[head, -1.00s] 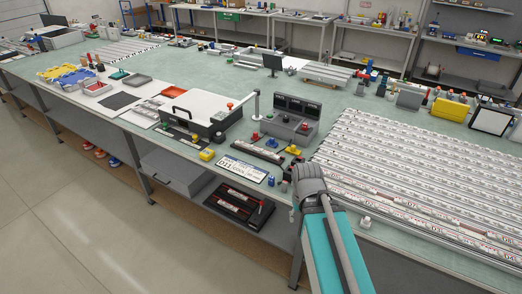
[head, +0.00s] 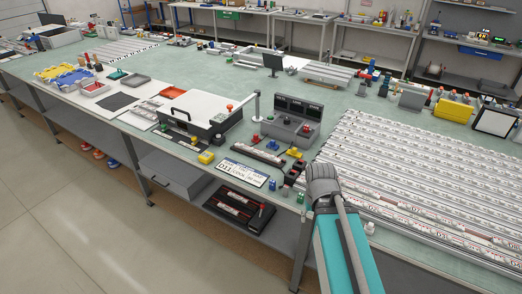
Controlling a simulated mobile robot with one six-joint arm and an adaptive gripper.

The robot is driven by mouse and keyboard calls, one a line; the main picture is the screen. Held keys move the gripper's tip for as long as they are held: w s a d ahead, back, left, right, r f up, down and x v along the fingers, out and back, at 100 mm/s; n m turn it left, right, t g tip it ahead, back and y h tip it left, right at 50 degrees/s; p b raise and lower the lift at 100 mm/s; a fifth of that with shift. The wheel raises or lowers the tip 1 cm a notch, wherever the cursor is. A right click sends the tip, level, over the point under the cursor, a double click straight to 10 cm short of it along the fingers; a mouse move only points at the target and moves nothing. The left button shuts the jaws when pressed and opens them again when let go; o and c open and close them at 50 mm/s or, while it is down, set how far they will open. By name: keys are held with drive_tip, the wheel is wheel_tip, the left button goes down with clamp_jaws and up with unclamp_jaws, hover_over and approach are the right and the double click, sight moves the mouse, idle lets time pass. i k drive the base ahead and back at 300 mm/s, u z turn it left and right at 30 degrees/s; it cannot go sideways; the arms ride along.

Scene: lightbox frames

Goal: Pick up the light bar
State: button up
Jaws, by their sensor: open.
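Several long white light bars (head: 420,165) lie side by side in slanting rows on the right part of the green workbench. They carry small printed labels. I cannot tell which one the task means. My gripper (head: 322,172) is at the near-left end of the rows, by the bench's front edge. Its fingers face away from the camera and are mostly hidden behind its grey body. I see nothing held in it. I cannot tell its exact height above the bench.
A control box with dark screens (head: 292,120) stands left of the bars. A white-and-black case (head: 200,110), a label plate (head: 242,174) and small coloured parts lie further left. A yellow bin (head: 450,109) stands behind the bars. Green bench surface (head: 330,92) is clear behind the control box.

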sight(271, 158)
drive_tip(key=z, duration=0.05)
drive_tip(key=i, duration=0.9)
drive_tip(key=u, duration=0.1)
